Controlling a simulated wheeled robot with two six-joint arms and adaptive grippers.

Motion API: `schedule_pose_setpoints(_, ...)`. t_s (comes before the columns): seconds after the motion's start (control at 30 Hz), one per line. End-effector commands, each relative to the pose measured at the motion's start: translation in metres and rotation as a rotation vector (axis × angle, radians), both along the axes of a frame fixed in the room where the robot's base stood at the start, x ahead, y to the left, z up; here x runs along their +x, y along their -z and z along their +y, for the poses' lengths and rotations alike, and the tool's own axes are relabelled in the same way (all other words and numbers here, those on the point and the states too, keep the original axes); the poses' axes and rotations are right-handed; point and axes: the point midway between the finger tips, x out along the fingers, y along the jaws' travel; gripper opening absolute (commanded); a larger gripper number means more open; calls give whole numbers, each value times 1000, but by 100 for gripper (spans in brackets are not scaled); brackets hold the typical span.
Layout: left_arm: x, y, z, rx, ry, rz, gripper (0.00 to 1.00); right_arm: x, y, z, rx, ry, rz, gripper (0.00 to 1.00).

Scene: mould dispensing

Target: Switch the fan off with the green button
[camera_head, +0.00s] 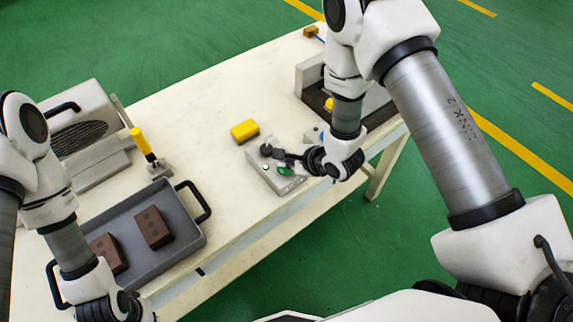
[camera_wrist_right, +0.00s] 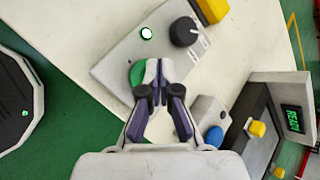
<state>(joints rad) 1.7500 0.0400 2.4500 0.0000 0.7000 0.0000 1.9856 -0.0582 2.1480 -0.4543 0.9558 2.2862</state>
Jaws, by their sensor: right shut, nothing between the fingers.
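A light grey control box (camera_head: 268,180) sits near the table's front edge. In the right wrist view it carries a green button (camera_wrist_right: 137,74), a dark knob (camera_wrist_right: 184,31) and a small round green-white lamp (camera_wrist_right: 146,32) that looks lit. My right gripper (camera_wrist_right: 158,70) is shut and empty, its fingertips over the box right beside the green button and partly covering it. I cannot tell whether they touch it. A grey unit with a dark round grille (camera_head: 78,138), possibly the fan, stands at the table's left. My left gripper (camera_head: 125,305) is at the bottom left, fingers not clear.
A grey tray (camera_head: 185,245) with brown blocks lies at the front left. A yellow block (camera_head: 245,130) lies behind the box, and a yellow-handled lever (camera_head: 142,142) stands left. A dark-topped device with a yellow button (camera_wrist_right: 257,129) and green display stands on the right.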

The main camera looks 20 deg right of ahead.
Motion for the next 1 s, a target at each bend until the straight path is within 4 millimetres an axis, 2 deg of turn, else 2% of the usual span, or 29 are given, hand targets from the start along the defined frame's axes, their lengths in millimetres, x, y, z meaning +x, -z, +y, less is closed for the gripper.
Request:
schedule_pose_setpoints(0.27,0,2,0,0,0,0,0,-1,9,0,-1,0,1,0)
schedule_pose_setpoints(0.53,0,2,0,0,0,0,0,0,9,0,-1,0,1,0)
schedule_pose_setpoints(0.77,0,-11,0,0,0,0,0,0,-1,0,-1,0,1,0)
schedule_pose_setpoints(1.0,0,-9,0,0,0,0,0,0,0,0,0,0,0,0)
